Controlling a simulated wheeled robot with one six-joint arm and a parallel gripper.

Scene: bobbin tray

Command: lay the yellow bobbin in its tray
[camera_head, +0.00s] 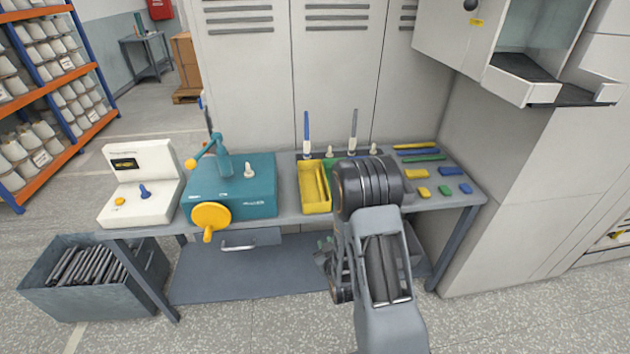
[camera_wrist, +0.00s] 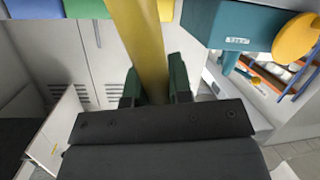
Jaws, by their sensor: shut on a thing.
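In the wrist view my gripper (camera_wrist: 156,88) has its dark green fingers shut on a long yellow bobbin (camera_wrist: 138,35), which runs up out of the top of the frame.
A teal machine (camera_head: 235,197) with yellow handwheel stands left of the tray. Green (camera_wrist: 86,9) and blue (camera_wrist: 30,8) trays line up beside the yellow one. Upright spindles (camera_head: 307,128) stand behind. Coloured rods (camera_head: 417,149) and small blocks (camera_head: 424,191) lie at the bench's right.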

